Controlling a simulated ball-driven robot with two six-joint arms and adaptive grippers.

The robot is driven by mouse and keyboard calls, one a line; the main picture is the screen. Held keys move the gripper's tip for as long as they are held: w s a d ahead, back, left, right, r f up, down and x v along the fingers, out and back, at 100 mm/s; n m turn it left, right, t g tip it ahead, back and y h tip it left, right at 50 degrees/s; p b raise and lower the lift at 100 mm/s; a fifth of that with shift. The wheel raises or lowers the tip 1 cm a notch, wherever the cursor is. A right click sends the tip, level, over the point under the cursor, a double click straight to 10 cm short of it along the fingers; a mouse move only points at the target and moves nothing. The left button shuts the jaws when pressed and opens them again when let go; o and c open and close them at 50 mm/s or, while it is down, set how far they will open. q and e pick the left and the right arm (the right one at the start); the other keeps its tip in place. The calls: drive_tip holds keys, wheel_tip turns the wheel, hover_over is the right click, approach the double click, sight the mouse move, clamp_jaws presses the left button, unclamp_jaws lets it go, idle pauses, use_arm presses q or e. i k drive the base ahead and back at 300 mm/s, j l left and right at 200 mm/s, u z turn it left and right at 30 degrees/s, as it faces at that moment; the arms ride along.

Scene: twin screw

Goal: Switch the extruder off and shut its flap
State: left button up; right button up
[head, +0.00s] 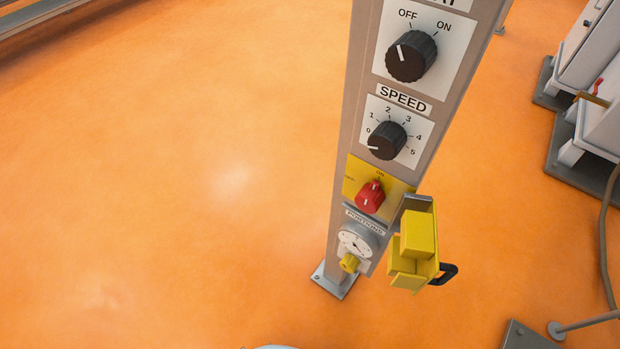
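A grey control post (345,200) stands upright right of centre in the head view. Its top black knob (411,57) has OFF and ON marks, and its white line points up-left toward OFF. Below it, the black SPEED knob (387,141) has its white line pointing left, near 0. A red knob (370,196) sits on a yellow plate with an ON mark; its setting is hard to read. A yellow boxy part (420,236) with a black handle (447,273) is at the post's lower right; I cannot tell whether it is the flap. Neither gripper is in view.
Below the red knob are a round POSITIONS dial (356,240) and a small yellow knob (349,262). Pale machine cabinets (594,50) stand at the right, with a hose (605,240) on the floor. The orange floor (170,200) left of the post is clear.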

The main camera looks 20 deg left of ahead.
sight(370, 196)
drive_tip(key=i+l+u, duration=0.15)
drive_tip(key=l+u, duration=1.15)
drive_tip(key=u, duration=0.15)
drive_tip(key=l+u, duration=0.5)
drive_tip(key=i+j+z, duration=0.15)
drive_tip(key=j+z, duration=0.15)
drive_tip(key=i+j+z, duration=0.15)
drive_tip(key=j+z, duration=0.2)
drive_tip(key=i+j+z, duration=0.1)
drive_tip(key=j+z, duration=0.5)
drive_tip(key=j, duration=0.15)
drive_tip(key=i, duration=0.05)
